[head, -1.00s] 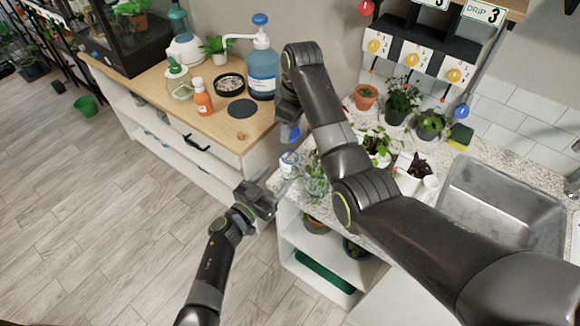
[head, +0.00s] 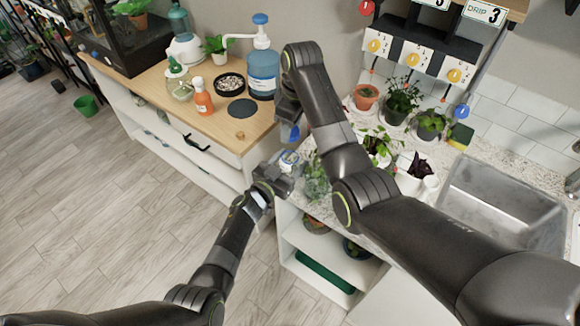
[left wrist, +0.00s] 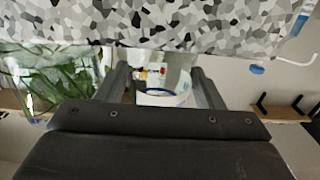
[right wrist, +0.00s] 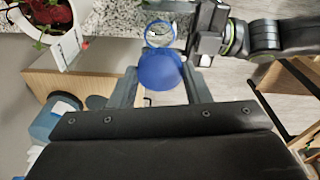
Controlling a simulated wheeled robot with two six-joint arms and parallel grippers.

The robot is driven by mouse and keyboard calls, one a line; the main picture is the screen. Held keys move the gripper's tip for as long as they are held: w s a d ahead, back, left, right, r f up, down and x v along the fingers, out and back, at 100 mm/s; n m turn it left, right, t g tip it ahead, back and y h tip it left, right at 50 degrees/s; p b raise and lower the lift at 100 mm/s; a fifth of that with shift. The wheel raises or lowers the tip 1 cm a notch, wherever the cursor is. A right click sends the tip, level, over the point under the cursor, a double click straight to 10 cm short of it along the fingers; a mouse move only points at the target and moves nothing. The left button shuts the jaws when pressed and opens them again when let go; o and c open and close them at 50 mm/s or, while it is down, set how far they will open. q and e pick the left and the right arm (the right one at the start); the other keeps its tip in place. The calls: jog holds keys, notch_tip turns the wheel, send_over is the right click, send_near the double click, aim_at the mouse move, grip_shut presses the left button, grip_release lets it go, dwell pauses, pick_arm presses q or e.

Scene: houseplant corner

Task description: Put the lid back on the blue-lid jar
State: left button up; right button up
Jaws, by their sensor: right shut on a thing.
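The blue lid (head: 290,132) is held in my right gripper (head: 289,118), above the counter's left end. In the right wrist view the lid (right wrist: 160,72) sits between the fingertips. The open clear jar (head: 288,158) stands on the counter below the lid, partly hidden by my left gripper (head: 282,170). In the left wrist view the jar (left wrist: 165,98) lies between the two spread fingers, which look open. In the right wrist view the jar (right wrist: 160,33) shows just beyond the lid, beside my left gripper (right wrist: 200,30); the lid is apart from it.
A leafy plant in a glass (head: 316,180) stands close right of the jar. More potted plants and a sink (head: 500,205) are farther right on the speckled counter. The wooden cabinet at left holds a pump bottle (head: 262,72), an orange bottle (head: 203,97) and a dark disc (head: 242,108).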

aim_at(291, 141)
pick_arm(q)
jog(key=c, duration=1.1)
pick_arm(e)
jog(key=shift+f, duration=2.5)
jog(key=shift+f, duration=0.9)
jog(key=shift+f, duration=0.5)
